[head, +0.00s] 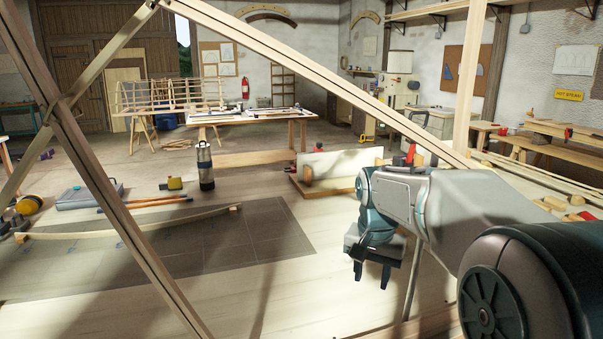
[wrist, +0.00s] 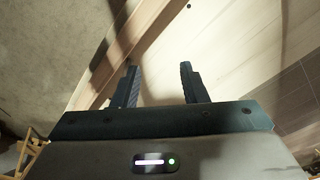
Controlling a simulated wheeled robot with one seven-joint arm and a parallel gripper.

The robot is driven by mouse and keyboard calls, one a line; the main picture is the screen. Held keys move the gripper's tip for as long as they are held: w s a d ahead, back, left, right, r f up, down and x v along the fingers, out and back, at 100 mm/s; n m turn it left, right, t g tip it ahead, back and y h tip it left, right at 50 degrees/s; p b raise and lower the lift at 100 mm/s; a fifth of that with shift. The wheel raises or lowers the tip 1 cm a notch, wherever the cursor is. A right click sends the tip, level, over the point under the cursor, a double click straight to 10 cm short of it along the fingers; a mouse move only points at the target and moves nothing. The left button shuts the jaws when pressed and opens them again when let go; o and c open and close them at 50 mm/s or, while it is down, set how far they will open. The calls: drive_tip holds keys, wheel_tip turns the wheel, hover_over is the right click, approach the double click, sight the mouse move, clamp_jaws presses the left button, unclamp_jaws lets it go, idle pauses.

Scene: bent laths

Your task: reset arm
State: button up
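My gripper (head: 371,268) hangs fingers-down at the end of my arm, right of centre in the head view, above the pale wooden table top. In the wrist view its two fingers (wrist: 158,88) stand apart with nothing between them. Past the fingertips the wrist view shows the pale table top (wrist: 230,45) and its wooden edge strip. My gripper appears to touch nothing.
Long wooden laths cross close in front, one diagonal (head: 330,80), one dark (head: 90,170). A bent lath (head: 130,226) lies on the dark mat (head: 270,240). A steel flask (head: 205,166) and a clamped board (head: 335,165) stand farther back.

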drive_tip(key=s+f+n, duration=0.2)
drive_tip(key=s, duration=0.8)
drive_tip(key=s+f+n+t, duration=0.1)
drive_tip(key=s+f+n, duration=0.2)
drive_tip(key=s, duration=0.7)
drive_tip(key=shift+d+f+y, duration=0.3)
drive_tip(key=shift+d, duration=0.05)
